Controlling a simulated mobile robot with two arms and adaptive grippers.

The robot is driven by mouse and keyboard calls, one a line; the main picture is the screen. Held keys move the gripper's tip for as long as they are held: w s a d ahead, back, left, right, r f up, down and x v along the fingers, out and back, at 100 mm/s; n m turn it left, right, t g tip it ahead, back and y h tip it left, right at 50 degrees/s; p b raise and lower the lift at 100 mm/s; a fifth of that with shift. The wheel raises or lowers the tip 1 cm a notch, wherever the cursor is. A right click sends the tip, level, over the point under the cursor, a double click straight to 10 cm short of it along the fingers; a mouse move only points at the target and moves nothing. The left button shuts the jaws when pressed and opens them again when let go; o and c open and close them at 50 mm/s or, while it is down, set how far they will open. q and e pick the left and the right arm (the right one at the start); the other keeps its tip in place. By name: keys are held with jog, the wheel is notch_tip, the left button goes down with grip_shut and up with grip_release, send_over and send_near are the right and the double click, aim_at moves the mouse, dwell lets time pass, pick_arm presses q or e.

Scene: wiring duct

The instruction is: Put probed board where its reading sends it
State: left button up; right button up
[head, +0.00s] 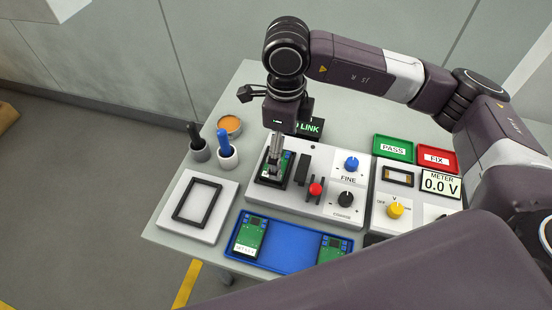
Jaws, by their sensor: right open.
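My right gripper (270,172) reaches down over a black cradle on the grey panel, its jaws open around or just above a green board (288,163) there; the gripper hides part of the board. Whether the fingers touch it I cannot tell. The green PASS tray (393,148) and the red FIX tray (437,157) look empty at the back right. The meter (440,184) reads 0.0 V. A black-handled probe (194,131) and a blue-handled probe (223,140) stand in cups at the left. My left gripper is out of view.
A blue tray (283,246) at the front holds two green boards, one at each end. A white plate with a black frame (200,201) is at the left. The panel has blue, red, black and yellow knobs. A LINK display (309,128) stands behind. An orange-topped bowl (230,124) sits at the back left.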

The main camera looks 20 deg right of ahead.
aim_at(283, 165)
notch_tip(283, 165, down, 5)
jog(key=shift+d+r+p, duration=0.1)
jog(key=shift+r+p, duration=0.1)
jog(key=shift+p, duration=0.65)
jog(key=shift+f, duration=0.2)
jog(key=c, duration=1.2)
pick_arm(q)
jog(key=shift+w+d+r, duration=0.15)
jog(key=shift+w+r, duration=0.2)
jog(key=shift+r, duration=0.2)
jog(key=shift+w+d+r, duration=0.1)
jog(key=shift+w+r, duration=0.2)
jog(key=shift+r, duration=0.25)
pick_arm(e)
jog(key=shift+w, duration=0.1)
jog(key=shift+c, duration=0.3)
jog(key=shift+r, duration=0.15)
